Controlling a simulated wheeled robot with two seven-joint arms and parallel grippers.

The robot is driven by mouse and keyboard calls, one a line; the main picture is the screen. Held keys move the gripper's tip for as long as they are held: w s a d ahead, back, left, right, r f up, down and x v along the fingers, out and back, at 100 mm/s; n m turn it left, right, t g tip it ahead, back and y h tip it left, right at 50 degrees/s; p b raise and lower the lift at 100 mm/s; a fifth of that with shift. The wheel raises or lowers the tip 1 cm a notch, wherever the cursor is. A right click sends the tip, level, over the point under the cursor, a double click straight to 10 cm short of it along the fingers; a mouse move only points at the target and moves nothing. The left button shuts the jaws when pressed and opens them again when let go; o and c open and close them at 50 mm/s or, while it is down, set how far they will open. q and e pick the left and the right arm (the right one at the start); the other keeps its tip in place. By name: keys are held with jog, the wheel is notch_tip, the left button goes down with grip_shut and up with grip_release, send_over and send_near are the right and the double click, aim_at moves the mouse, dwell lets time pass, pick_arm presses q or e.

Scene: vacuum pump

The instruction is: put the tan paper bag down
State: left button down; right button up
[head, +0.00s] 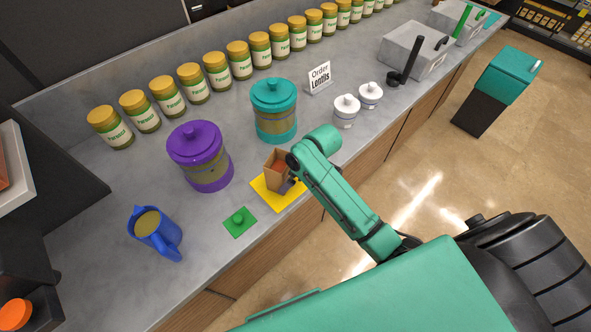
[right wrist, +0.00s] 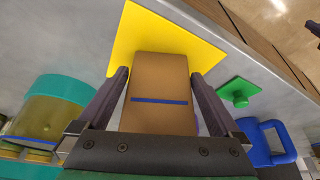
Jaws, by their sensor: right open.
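The tan paper bag (head: 274,172) stands upright on the yellow mat (head: 283,201) near the counter's front edge. In the right wrist view the bag (right wrist: 158,115), with a blue line across it, lies between the two fingers, and the yellow mat (right wrist: 133,40) shows beyond it. My right gripper (head: 290,184) is at the bag, its fingers on either side. In the right wrist view the gripper (right wrist: 160,73) is open, with a gap beside the bag at the fingertips. My left gripper is not in view.
A green mat with a knob (head: 240,221) and a blue jug (head: 156,232) lie left of the bag. A purple canister (head: 200,157) and a teal canister (head: 273,110) stand behind it. White jars (head: 346,111) are to the right. Several Parsnips-like labelled jars (head: 166,97) line the back.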

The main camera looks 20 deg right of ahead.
jog(key=b+v, duration=0.2)
jog(key=v, duration=0.9)
jog(key=shift+s+r, duration=0.15)
jog(key=shift+r, duration=0.1)
jog(key=shift+d+f, duration=0.15)
jog(key=s+d+f+m+h, duration=0.1)
jog(key=s+d+f+m, duration=0.25)
jog(key=s, duration=0.25)
jog(key=s+d+f+m+h, duration=0.2)
jog(key=s+f+m, duration=0.25)
jog(key=s, duration=0.25)
notch_tip(320, 180, down, 27)
jog(key=n+b, duration=0.1)
jog(key=b, duration=0.4)
jog(key=s+d+f+g+b, duration=0.2)
jog(key=s+d+f+b, duration=0.1)
jog(key=s+f, duration=1.5)
notch_tip(320, 180, down, 2)
jog(key=shift+f+n+b, duration=0.2)
jog(key=shift+n+b, duration=0.1)
jog(key=shift+b, duration=0.4)
